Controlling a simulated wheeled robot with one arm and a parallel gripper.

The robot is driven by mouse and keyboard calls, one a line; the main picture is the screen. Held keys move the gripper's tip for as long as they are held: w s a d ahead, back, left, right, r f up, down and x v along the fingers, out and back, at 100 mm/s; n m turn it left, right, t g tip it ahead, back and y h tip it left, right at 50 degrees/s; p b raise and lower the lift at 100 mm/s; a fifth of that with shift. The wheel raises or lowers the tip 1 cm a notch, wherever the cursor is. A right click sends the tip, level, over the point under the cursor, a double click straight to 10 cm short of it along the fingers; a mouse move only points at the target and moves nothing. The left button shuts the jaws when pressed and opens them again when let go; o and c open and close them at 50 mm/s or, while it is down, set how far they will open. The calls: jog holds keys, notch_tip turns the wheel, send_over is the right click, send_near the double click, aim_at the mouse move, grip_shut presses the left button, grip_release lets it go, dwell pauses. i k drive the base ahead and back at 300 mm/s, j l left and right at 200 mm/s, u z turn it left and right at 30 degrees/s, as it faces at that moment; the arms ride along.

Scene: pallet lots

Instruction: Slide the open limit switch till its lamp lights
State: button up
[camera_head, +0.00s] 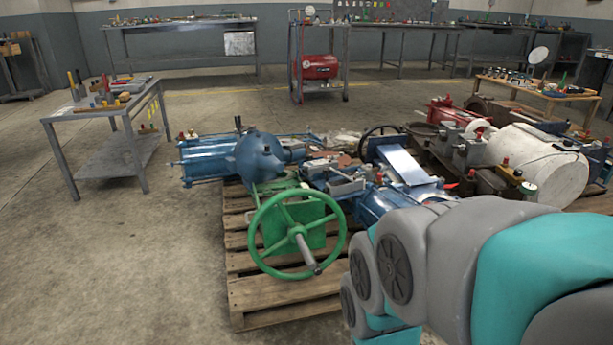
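I cannot pick out a limit switch or a lit lamp for certain at this distance. Small red-topped and yellow-topped parts sit among the machinery on the pallets, too small to tell apart. A wooden pallet (262,290) carries a blue valve actuator (262,157) with a green handwheel (282,205) at its front. More blue machinery (395,203) lies to the right of the wheel. My grey and teal arm fills the lower right and hides part of the pallet load. My gripper is not in view.
A grey steel table (72,114) with small tools stands at left. A red compressor tank (320,66) sits on a cart at the back. A large white cylinder (535,160) and rusty machines lie at right. The concrete floor (130,250) at left is clear.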

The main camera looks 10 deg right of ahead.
aim_at(336, 188)
jog(key=i+l, duration=0.2)
jog(key=i, duration=0.15)
jog(key=i+l, duration=0.2)
jog(key=i, duration=0.8)
